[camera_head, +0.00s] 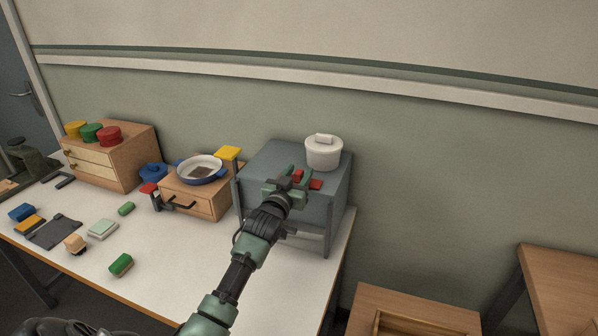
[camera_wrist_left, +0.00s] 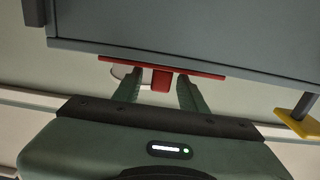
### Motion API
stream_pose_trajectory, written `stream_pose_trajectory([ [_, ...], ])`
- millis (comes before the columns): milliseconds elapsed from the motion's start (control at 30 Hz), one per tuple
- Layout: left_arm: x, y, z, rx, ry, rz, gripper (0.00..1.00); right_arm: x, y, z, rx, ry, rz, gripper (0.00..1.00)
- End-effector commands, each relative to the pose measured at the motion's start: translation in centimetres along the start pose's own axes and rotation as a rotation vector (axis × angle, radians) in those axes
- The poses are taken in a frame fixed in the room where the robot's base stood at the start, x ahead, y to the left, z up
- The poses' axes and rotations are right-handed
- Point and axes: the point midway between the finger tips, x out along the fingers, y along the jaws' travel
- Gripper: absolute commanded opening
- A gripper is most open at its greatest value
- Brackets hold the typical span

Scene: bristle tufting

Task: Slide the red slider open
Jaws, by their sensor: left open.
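The red slider (camera_head: 316,184) is on the grey box (camera_head: 270,160) at the back right of the white table. In the left wrist view the slider shows as a long thin red strip with a block-like red tab (camera_wrist_left: 161,80) at its middle. My left gripper (camera_head: 290,180) reaches to the box and hides part of the slider in the head view. In the left wrist view my left gripper (camera_wrist_left: 161,88) is open, with one green finger on each side of the red tab. I cannot tell whether the fingers touch it. My right gripper is not in view.
A white lidded pot (camera_head: 324,153) stands on the grey box behind the slider. Small blocks lie further left; the front right tabletop is clear.

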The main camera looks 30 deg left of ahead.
Motion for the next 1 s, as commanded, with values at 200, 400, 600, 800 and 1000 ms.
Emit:
stream_pose_trajectory([
  [200, 0.49, -0.02, 0.02, 0.001, -0.001, 0.0, 0.42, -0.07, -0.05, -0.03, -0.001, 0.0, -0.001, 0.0],
  [400, 0.46, -0.01, 0.04, 0.001, -0.001, 0.0, 0.22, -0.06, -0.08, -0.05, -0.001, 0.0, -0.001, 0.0],
  [600, 0.45, -0.01, 0.05, 0.001, -0.001, 0.0, 0.0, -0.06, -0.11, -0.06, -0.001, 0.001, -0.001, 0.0],
  [800, 0.44, 0.0, 0.07, 0.001, -0.002, 0.0, 0.0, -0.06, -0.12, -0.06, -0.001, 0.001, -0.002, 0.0],
  [1000, 0.43, 0.0, 0.09, 0.001, -0.002, 0.0, 0.0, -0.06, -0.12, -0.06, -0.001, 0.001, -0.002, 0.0],
])
